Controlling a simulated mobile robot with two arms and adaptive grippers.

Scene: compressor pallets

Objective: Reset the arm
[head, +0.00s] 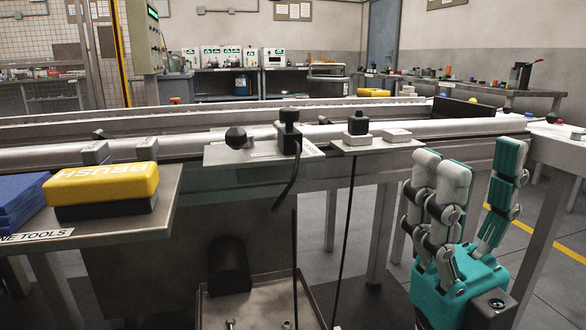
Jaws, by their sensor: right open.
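My right gripper (478,195) stands at the lower right of the head view, with teal and pale grey fingers pointing up. Its fingers are spread, with an empty gap between them. It appears in front of the conveyor's right end, and nothing is held in it. My left gripper is not in view.
A metal conveyor (390,133) runs across the middle. Brackets with black knobs (236,138) and hanging cables line the conveyor's front. A metal tray (262,305) lies low down.

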